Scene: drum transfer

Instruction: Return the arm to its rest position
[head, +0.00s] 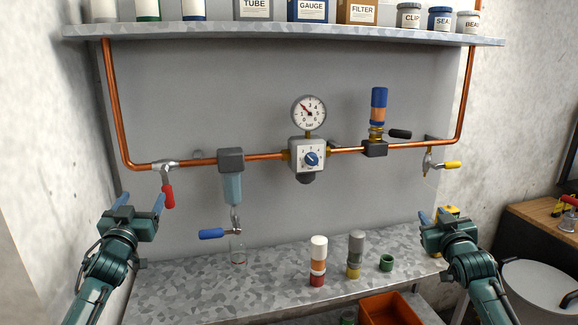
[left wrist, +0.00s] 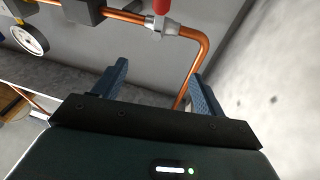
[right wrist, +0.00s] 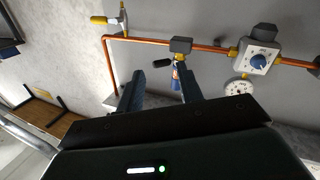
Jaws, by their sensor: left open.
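My left gripper (head: 138,205) is raised at the left, in front of the wall panel and below the red-handled valve (head: 167,190). It is open and empty; its two blue fingers stand apart in the left wrist view (left wrist: 157,88). My right gripper (head: 438,217) is at the right, near the right end of the bench. Its fingers stand apart with nothing between them in the right wrist view (right wrist: 160,90), where the blue and orange cartridge (right wrist: 177,76) shows behind the gap, on the pipe. Both grippers are apart from the pipework.
A grey bench (head: 200,285) carries a clear cup (head: 238,250), a red-white-orange drum stack (head: 318,260), a grey-yellow stack (head: 355,254) and a green cup (head: 386,262). Copper pipe (head: 265,156) with a gauge (head: 309,112) crosses the panel. A shelf (head: 280,31) hangs above. An orange bin (head: 390,310) stands low.

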